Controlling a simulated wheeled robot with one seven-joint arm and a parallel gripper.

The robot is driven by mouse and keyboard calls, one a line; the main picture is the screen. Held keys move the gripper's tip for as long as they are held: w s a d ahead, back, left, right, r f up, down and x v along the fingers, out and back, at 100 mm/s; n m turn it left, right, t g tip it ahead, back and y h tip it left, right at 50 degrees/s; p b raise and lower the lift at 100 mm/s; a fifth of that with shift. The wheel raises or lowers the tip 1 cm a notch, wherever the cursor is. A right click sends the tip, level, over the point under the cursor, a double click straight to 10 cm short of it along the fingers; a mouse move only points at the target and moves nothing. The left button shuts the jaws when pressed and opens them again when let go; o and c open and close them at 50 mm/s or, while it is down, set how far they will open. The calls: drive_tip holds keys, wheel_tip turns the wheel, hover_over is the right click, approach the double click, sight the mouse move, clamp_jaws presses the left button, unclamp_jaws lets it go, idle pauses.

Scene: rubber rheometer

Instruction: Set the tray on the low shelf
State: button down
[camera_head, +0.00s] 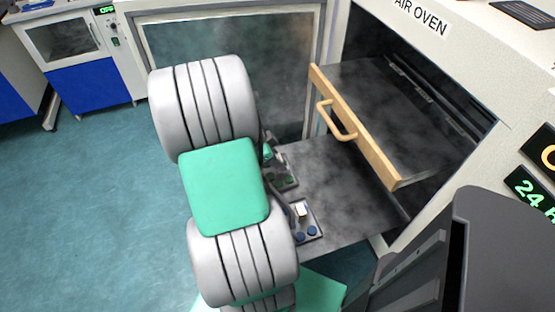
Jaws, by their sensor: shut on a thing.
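The tray (312,218) is small and grey, with blue and green round pieces and a small white block on it. It shows at the front left edge of the low shelf (350,195), a dark flat plate in the oven. Whether the tray touches the shelf or hangs just above it, I cannot tell. My gripper (278,198) is at the tray's left side, shut on it. My own arm hides most of the gripper and part of the tray.
Above the low shelf, an upper shelf (380,100) with a wooden front and handle (336,120) sticks out. The air oven's white frame (440,60) surrounds the opening. The low shelf's middle and back look clear. A glass door (285,60) stands open behind my arm.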

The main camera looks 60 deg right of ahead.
drive_tip(key=c, duration=0.9)
unclamp_jaws()
drive_tip(key=shift+r+p, duration=2.15)
drive_tip(key=shift+r, duration=0.8)
